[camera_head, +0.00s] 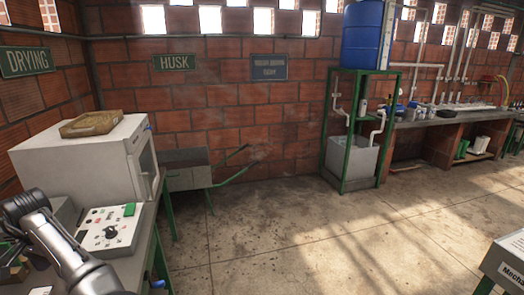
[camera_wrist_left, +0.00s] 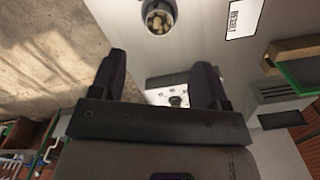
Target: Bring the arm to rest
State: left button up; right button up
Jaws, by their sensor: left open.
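My left arm (camera_head: 62,245) comes in at the lower left of the head view, beside a control panel (camera_head: 98,238) with a black knob and a green part. In the left wrist view my left gripper (camera_wrist_left: 160,80) has its two dark fingers spread wide, with nothing held between them. The control panel also shows behind the gap between the fingers (camera_wrist_left: 172,90). The gripper fingers cannot be made out in the head view. My right gripper is in neither view.
A white machine (camera_head: 75,165) with a wooden tray (camera_head: 90,123) on top stands at the left. A wheelbarrow (camera_head: 187,170) is under the HUSK sign. A green stand (camera_head: 328,140) holds a blue barrel (camera_head: 361,35). The middle floor (camera_head: 265,235) is clear. A labelled box (camera_head: 506,262) is lower right.

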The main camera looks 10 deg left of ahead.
pick_arm(q)
notch_tip(320, 180, up, 19)
jog(key=w+a+n+t+y+p, duration=0.1)
jog(key=a+n+t+y, duration=0.1)
jog(key=n+t+y, duration=0.7)
jog(key=d+r+t+h+p, duration=0.1)
jog(key=d+r+t+p, duration=0.4)
jog(key=d+r+p, duration=0.7)
jog(key=s+d+f+m+h+p, duration=0.2)
jog(key=d+f+m+p, duration=0.1)
jog(key=d+p, duration=0.3)
jog(key=s+d+f+m+g+h+p, duration=0.1)
jog(key=d+f+m+h+p, duration=0.2)
jog(key=d, duration=0.5)
jog(key=s+d+f+m+h+p, duration=0.2)
jog(key=d+m+p, duration=0.1)
jog(key=d+p, duration=0.3)
jog(key=s+d+f+g+p, duration=0.2)
jog(key=s+p, duration=0.3)
jog(key=s, duration=0.3)
jog(key=s+d+f+m+g+p, duration=0.1)
jog(key=s+d+f+g+p, duration=0.1)
jog(key=s, duration=0.5)
jog(key=s+d+f+m+g+h+p, duration=0.1)
jog(key=s+f+g+p, duration=0.3)
jog(key=s+p, duration=0.4)
jog(key=shift+s+d+g+p, duration=0.4)
jog(key=shift+d+g, duration=0.1)
jog(key=shift+g, duration=0.1)
